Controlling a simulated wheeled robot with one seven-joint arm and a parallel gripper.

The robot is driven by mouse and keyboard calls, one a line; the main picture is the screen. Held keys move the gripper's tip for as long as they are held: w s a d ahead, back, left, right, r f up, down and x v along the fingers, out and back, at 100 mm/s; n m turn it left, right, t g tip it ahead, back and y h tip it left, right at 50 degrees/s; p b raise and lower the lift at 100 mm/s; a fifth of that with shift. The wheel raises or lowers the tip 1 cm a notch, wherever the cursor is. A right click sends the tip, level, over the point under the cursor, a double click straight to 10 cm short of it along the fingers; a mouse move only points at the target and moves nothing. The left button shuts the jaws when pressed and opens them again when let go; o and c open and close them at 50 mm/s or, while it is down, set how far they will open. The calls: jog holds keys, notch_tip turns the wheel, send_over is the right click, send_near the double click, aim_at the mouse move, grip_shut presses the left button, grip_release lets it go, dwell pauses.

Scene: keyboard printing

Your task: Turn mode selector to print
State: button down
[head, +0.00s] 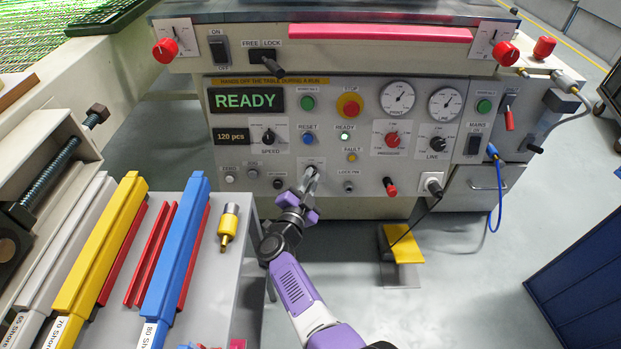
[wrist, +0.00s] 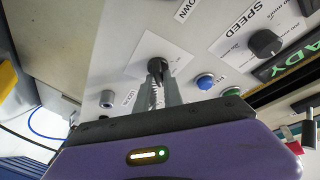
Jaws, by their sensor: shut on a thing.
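The mode selector appears to be the small black knob on a white label plate (wrist: 160,52) on the printer's front panel. In the wrist view the knob (wrist: 157,65) sits at the ends of my fingers. My gripper (wrist: 158,82) is shut on this knob, one finger on each side. In the head view my gripper (head: 311,176) reaches up to the panel below the READY lamp and hides the knob. The plate (head: 312,163) shows only in part. Its wording is too small to read, so I cannot tell which position the knob is in.
The speed knob (head: 268,136), blue reset button (head: 308,139), lock pin (head: 348,186) and red knob (head: 390,187) surround the gripper. The display (head: 247,100) reads READY. A grey side table (head: 226,275) with coloured squeegees stands left of my arm.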

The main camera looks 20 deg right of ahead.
jog(key=c, duration=1.5)
grip_release()
jog(key=shift+o, duration=0.2)
notch_tip(320, 180, up, 20)
jog(key=p, duration=1.3)
jog(key=shift+p, duration=0.3)
jog(key=shift+d, duration=0.1)
